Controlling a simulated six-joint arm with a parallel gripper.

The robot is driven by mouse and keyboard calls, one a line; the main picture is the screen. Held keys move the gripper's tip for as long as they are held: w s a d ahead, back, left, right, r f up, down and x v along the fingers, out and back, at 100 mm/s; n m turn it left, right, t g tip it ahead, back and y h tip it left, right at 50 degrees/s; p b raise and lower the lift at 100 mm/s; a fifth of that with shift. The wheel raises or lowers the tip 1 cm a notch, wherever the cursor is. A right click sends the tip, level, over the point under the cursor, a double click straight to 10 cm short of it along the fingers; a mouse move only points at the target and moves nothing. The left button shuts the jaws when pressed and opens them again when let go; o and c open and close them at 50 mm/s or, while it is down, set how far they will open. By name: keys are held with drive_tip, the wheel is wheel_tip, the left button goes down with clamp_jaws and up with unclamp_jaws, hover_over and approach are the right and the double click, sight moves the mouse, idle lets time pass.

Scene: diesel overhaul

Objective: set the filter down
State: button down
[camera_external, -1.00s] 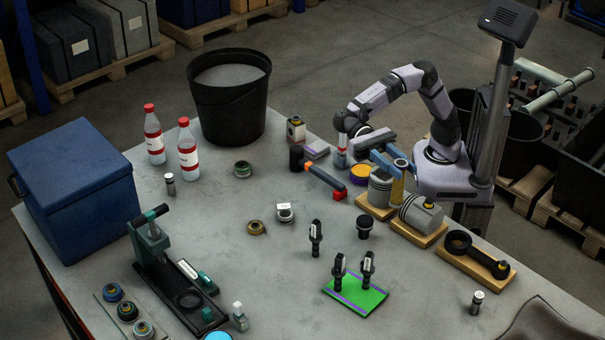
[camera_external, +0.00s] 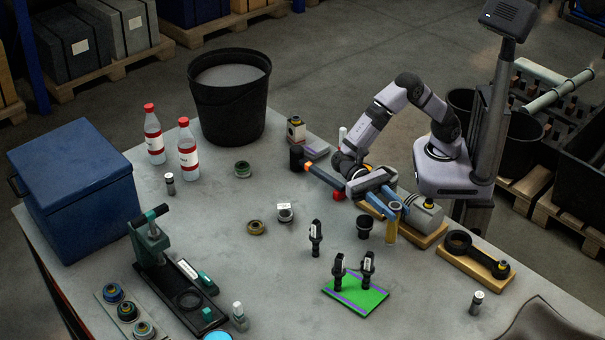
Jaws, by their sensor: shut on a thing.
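The filter (camera_external: 391,230) looks like a tan upright cylinder. It is between the blue fingers of my gripper (camera_external: 391,208), which are shut on it. Its upper part is partly hidden by the fingers. It stands out just right of the black cup (camera_external: 365,228) and in front of the wooden block with a grey piston (camera_external: 425,215). I cannot tell whether its lower end touches the grey table (camera_external: 290,260) or hangs just above it.
A hammer (camera_external: 325,176) lies left of my gripper. A connecting rod on a wooden block (camera_external: 472,257) is to the right. Black injectors stand on and beside a green pad (camera_external: 356,297) in front.

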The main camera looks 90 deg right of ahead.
drive_tip(key=shift+f+p, duration=0.5)
drive_tip(key=shift+f, duration=1.75)
drive_tip(key=shift+f+b, duration=0.2)
drive_tip(key=shift+b, duration=0.2)
drive_tip(key=c, duration=1.4)
unclamp_jaws()
drive_tip(key=shift+o, duration=0.2)
drive_tip(key=shift+r+p, duration=0.25)
drive_tip(key=shift+p, duration=0.2)
drive_tip(key=b+v, duration=0.4)
drive_tip(key=v, duration=0.6)
drive_tip(key=shift+w+d+f+b, duration=0.15)
drive_tip(key=shift+w+d+b, duration=0.1)
drive_tip(key=shift+d+b, duration=0.05)
drive_tip(key=shift+w+d, duration=0.3)
drive_tip(key=shift+d, duration=0.25)
